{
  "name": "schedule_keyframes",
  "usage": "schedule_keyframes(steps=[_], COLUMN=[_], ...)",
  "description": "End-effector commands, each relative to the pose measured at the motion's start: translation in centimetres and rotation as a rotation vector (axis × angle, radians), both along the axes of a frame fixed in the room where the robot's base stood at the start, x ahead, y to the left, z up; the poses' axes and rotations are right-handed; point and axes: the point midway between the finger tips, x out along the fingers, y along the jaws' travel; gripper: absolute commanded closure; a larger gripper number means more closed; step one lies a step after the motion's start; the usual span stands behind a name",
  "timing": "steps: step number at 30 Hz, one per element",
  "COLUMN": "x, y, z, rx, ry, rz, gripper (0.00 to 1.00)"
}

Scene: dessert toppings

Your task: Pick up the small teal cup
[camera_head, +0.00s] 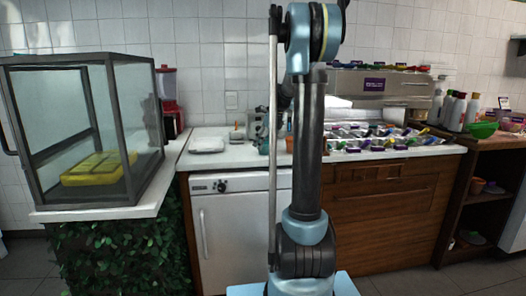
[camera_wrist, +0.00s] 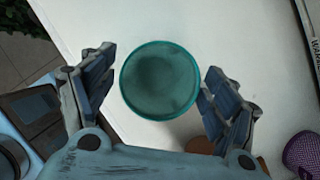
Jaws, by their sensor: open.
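The small teal cup (camera_wrist: 160,80) shows in the wrist view as a round rim seen from above, with a darker inside. It is over a white counter surface. My gripper (camera_wrist: 162,66) is open, with one blue-padded finger to the left of the cup and one to the right. The right finger looks very near the rim or touching it; a gap shows on the left.
A purple mesh container (camera_wrist: 302,152) stands at the lower right of the wrist view. A brown round thing (camera_wrist: 198,146) is partly hidden by my gripper. In the head view, a topping station (camera_head: 375,140) is right of my arm and a glass case (camera_head: 125,130) is left.

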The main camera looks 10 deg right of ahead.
Motion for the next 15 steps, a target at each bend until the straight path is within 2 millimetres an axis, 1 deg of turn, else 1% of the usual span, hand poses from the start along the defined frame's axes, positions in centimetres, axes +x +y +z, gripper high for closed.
schedule_keyframes(steps=[3,10,11,12,14,15], x=[0.21,0.23,0.23,0.23,0.23,0.22], y=[0.23,0.26,0.26,0.26,0.26,0.26], z=[-0.77,-0.89,-0.89,-0.89,-0.89,-0.88], rx=[0.000,0.000,0.000,0.000,0.000,0.000], ry=[0.000,0.000,0.000,0.000,0.000,0.000], rz=[0.000,0.000,0.000,0.000,0.000,0.000], gripper=[0.20,0.20,0.22,0.31,0.43,0.51])
